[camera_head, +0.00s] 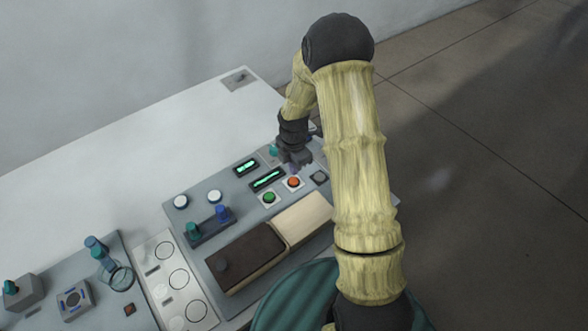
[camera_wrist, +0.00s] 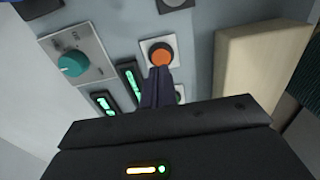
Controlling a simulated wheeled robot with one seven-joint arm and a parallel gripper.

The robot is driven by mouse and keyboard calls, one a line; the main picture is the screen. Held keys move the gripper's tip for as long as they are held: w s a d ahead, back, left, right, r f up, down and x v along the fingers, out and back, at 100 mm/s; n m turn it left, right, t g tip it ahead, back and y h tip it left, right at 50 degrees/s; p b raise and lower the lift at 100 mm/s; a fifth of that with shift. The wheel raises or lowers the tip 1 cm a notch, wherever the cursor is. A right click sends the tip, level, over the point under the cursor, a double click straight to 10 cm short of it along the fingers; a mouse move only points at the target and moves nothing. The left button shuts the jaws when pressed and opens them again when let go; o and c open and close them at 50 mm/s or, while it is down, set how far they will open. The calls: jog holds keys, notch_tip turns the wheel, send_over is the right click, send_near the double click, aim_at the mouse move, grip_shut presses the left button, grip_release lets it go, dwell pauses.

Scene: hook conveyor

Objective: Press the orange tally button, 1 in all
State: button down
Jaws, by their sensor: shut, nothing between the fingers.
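The orange tally button (camera_head: 293,182) sits on a white square plate on the grey panel, between a green button and a dark square one in the head view. It also shows in the wrist view (camera_wrist: 161,55), just beyond my fingertips. My gripper (camera_wrist: 158,72) is shut and empty, its dark fingers pointing at the lower edge of the orange button. The tips overlap the button's plate in the picture; I cannot tell whether they touch it. In the head view my gripper (camera_head: 297,163) is just above the button, below the black wrist.
A green button (camera_head: 269,198) and two lit green displays (camera_head: 267,179) lie close by. A teal knob (camera_wrist: 72,64) is on the left in the wrist view. A beige block (camera_head: 303,219) and a dark brown block (camera_head: 243,256) stand nearer. White tabletop is bare at the back left.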

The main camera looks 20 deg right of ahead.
aim_at(294, 181)
notch_tip(294, 181, up, 9)
jog(key=shift+b, duration=0.45)
dwell(0.3)
jog(key=s+r+m+t, duration=0.1)
jog(key=s+r+m, duration=0.2)
jog(key=s+m, duration=0.6)
jog(key=s+r+m+t, duration=0.1)
jog(key=s+r+m, duration=0.3)
jog(key=s+m, duration=0.5)
jog(key=m, duration=0.4)
jog(key=shift+r+m+t, duration=0.2)
jog(key=shift+m+t, duration=0.1)
jog(key=shift+s, duration=0.15)
